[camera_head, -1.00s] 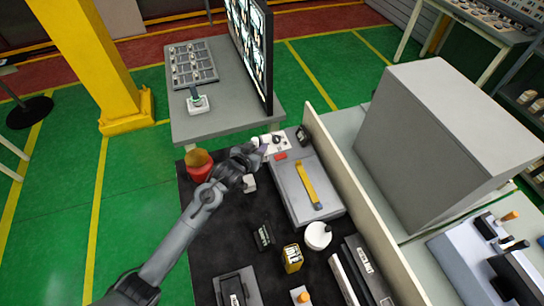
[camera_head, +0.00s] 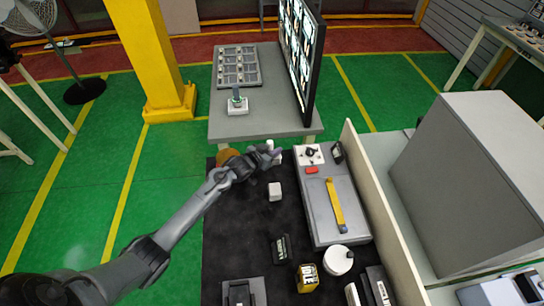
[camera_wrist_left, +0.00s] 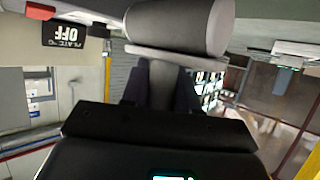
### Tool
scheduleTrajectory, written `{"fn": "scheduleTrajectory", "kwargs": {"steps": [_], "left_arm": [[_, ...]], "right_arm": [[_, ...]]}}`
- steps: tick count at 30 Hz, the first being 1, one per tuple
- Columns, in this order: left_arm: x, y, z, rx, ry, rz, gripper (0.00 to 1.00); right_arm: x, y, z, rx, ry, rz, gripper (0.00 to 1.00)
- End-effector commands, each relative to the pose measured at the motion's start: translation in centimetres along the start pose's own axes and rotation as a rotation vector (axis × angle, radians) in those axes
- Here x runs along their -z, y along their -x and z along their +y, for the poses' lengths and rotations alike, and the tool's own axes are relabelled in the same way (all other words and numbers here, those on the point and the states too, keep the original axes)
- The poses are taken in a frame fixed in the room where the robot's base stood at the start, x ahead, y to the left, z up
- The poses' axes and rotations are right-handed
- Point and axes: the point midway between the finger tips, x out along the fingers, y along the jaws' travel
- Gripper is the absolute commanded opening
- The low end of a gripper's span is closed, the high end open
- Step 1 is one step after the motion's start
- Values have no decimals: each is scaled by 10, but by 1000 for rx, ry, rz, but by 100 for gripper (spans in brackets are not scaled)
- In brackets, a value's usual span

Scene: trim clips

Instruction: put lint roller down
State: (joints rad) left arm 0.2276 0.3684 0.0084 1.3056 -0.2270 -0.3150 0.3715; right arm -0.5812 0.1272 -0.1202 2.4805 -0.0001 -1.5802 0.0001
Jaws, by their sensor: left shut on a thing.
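My left gripper (camera_head: 262,160) is at the far end of the dark mat, left of the grey machine. It is shut on the lint roller (camera_head: 274,155), which shows as a small pale shape at the fingertips. In the left wrist view the roller (camera_wrist_left: 178,28) is a thick grey-white cylinder with a pale rim, lying across beyond the dark fingers (camera_wrist_left: 160,88). The head view is too small to tell whether the roller touches the mat. My right gripper is not in view.
The grey machine (camera_head: 318,205) with a yellow bar stands right of the mat (camera_head: 240,215). A small white block (camera_head: 274,191) lies near the gripper. A red-and-brown container (camera_head: 226,156) is partly hidden behind my arm. A white round container (camera_head: 338,260) and yellow box (camera_head: 307,279) stand nearer.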

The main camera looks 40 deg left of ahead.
Motion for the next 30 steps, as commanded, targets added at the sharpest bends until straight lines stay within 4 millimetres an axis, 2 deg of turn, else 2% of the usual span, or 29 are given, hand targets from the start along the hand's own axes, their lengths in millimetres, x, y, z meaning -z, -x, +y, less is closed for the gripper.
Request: {"fn": "scheduleTrajectory", "kwargs": {"steps": [5,13,27,28,30], "left_arm": [[-7,-3,-3,-1,1,0,0],[-35,-15,-3,0,1,0,0],[-42,-18,-3,0,0,1,0],[-43,-18,-3,0,0,0,30],[-42,-17,-3,0,0,0,41]], "right_arm": [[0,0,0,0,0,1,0],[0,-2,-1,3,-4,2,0],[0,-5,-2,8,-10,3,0],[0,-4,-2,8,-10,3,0],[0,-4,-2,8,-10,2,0]]}}
